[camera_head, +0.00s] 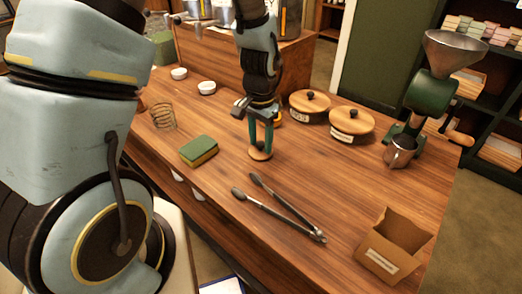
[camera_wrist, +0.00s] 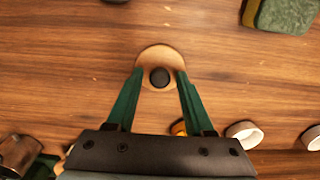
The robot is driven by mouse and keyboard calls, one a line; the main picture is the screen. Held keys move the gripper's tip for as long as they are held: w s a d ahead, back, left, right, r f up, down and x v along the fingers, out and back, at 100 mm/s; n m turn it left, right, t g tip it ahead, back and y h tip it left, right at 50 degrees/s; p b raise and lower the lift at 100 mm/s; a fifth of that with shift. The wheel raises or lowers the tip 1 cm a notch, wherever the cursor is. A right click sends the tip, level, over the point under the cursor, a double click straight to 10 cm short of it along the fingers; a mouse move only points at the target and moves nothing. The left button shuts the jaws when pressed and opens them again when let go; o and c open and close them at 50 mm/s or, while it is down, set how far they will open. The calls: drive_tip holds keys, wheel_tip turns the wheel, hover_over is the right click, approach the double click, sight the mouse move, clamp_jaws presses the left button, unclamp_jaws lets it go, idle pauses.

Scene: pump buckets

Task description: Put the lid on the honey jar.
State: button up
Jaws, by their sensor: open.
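The lid (camera_head: 262,155) is a pale wooden disc with a dark knob, lying on the wooden counter; it also shows in the wrist view (camera_wrist: 158,53). My gripper (camera_head: 260,148) is open and points down over it. In the wrist view my two green fingers (camera_wrist: 160,76) stand apart on either side of the knob, and I see a gap between knob and fingers. A small amber-yellow thing (camera_head: 278,117), likely the honey jar, stands just behind my gripper and is mostly hidden by it.
A green sponge (camera_head: 198,150) and a wire coil (camera_head: 163,116) lie left, tongs (camera_head: 280,208) in front. Two lidded wooden canisters (camera_head: 310,103) stand behind right. A metal mug (camera_head: 400,152), a green grinder (camera_head: 432,98) and an open cardboard box (camera_head: 392,248) are at right.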

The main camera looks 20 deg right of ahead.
drive_tip(key=c, duration=0.7)
drive_tip(key=shift+r+p, duration=1.85)
drive_tip(key=shift+r, duration=0.4)
